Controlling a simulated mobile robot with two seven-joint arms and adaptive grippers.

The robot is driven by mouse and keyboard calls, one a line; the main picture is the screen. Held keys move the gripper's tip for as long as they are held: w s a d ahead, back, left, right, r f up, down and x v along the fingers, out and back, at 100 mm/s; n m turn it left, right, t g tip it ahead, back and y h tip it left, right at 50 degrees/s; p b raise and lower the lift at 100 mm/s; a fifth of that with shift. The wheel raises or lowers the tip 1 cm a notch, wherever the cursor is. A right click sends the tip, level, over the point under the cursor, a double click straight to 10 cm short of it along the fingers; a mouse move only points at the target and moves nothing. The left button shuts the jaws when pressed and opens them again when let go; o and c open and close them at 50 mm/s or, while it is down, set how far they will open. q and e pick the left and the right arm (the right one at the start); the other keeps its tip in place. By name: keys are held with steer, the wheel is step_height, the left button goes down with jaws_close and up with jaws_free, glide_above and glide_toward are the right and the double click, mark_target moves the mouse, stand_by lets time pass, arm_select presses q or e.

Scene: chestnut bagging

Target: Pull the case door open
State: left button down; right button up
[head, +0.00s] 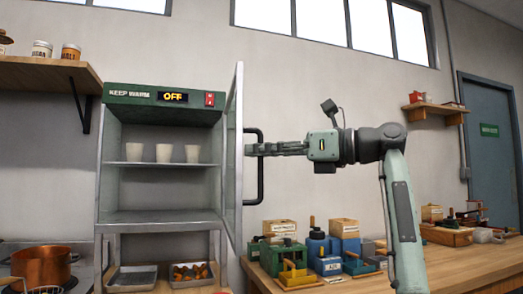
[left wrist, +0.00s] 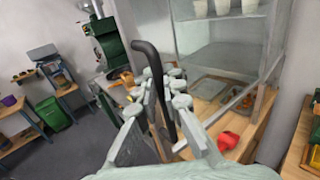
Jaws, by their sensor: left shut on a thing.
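The warming case (head: 152,103) has a green top labelled KEEP WARM, a display reading OFF and a red switch. Its glass door (head: 233,165) stands open, hinged at the right side and seen nearly edge-on, swung out from the front. A black bar handle (head: 261,185) is on the door's outer face. My left gripper (head: 256,149) reaches it from the right and is shut on the handle. In the left wrist view the black handle (left wrist: 143,50) passes between the fingers (left wrist: 158,93). My right gripper is not in view.
Several pale cups (head: 164,153) stand on the case's upper shelf. Trays (head: 132,278) lie below the case, one holding brown pieces. A copper pot (head: 40,265) is at lower left. Boxes and tools (head: 290,262) crowd the right counter (head: 450,264). A wall shelf (head: 45,73) hangs upper left.

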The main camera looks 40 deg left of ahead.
arm_select(q)
steer(key=c, duration=1.6)
jaws_free()
steer(key=shift+a, duration=0.1)
steer(key=v, duration=1.2)
steer(key=shift+f, duration=0.1)
